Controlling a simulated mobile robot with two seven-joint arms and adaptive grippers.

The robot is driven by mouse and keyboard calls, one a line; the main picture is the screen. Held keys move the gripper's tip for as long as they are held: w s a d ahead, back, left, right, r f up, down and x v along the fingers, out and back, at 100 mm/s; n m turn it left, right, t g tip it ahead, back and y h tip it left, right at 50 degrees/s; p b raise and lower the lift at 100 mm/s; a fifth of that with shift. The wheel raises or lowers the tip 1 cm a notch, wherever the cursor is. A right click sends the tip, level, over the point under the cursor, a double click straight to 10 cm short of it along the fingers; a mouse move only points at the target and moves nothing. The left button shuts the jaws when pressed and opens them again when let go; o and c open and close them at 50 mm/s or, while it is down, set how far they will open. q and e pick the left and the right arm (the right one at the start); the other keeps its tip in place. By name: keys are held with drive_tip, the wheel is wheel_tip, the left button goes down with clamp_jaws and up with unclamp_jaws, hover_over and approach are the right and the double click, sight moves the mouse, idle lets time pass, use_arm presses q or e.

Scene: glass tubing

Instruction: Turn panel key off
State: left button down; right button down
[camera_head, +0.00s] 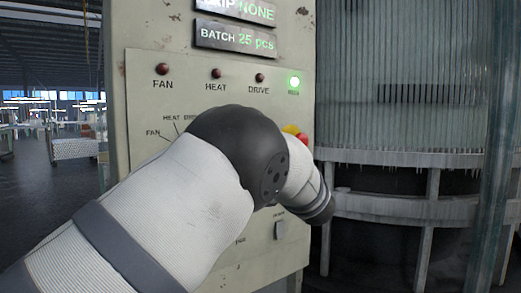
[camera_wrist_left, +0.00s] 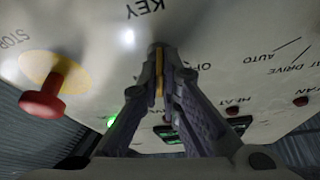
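The panel (camera_head: 150,95) is pale and upright in front of me, with my left arm across its middle. In the left wrist view the panel appears upside down. The key (camera_wrist_left: 159,72), a narrow brass-coloured piece, stands between the fingertips of my left gripper (camera_wrist_left: 160,65), below the lettering KEY. The two fingers are closed in on it from both sides. Part of the word OFF shows beside the right finger. In the head view my arm hides the key and the left gripper. My right gripper is in neither view.
A red stop button (camera_wrist_left: 45,98) on a yellow disc sticks out beside the left gripper. It is partly visible in the head view (camera_head: 300,135). A green lamp (camera_head: 293,82) is lit; three dark red lamps sit left of it. Ribbed glass machinery (camera_head: 410,80) stands right of the panel.

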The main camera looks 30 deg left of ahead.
use_arm(q)
drive_tip(key=n+g, duration=0.1)
drive_tip(key=n, duration=0.1)
drive_tip(key=n+g+y, duration=0.1)
drive_tip(key=n+b, duration=0.1)
drive_tip(key=n, duration=0.1)
drive_tip(key=shift+w+f+n+g, duration=0.2)
drive_tip(key=shift+f+n+g, duration=0.1)
drive_tip(key=shift+f+g, duration=0.1)
drive_tip(key=shift+d+r+n+g+b, duration=0.1)
drive_tip(key=shift+n+g+b, duration=0.75)
drive_tip(key=shift+n, duration=1.1)
drive_tip(key=shift+a+r+n+g+b, duration=0.1)
drive_tip(key=shift+n+g+b, duration=0.5)
drive_tip(key=shift+n+g, duration=0.95)
drive_tip(key=shift+d+r+n+g+b, duration=0.1)
drive_tip(key=shift+n+g+b, duration=0.5)
drive_tip(key=shift+n, duration=1.8)
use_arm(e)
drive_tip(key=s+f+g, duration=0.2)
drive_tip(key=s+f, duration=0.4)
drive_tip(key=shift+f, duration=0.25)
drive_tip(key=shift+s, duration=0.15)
use_arm(q)
drive_tip(key=c, duration=1.8)
unclamp_jaws()
drive_tip(key=shift+r, duration=0.1)
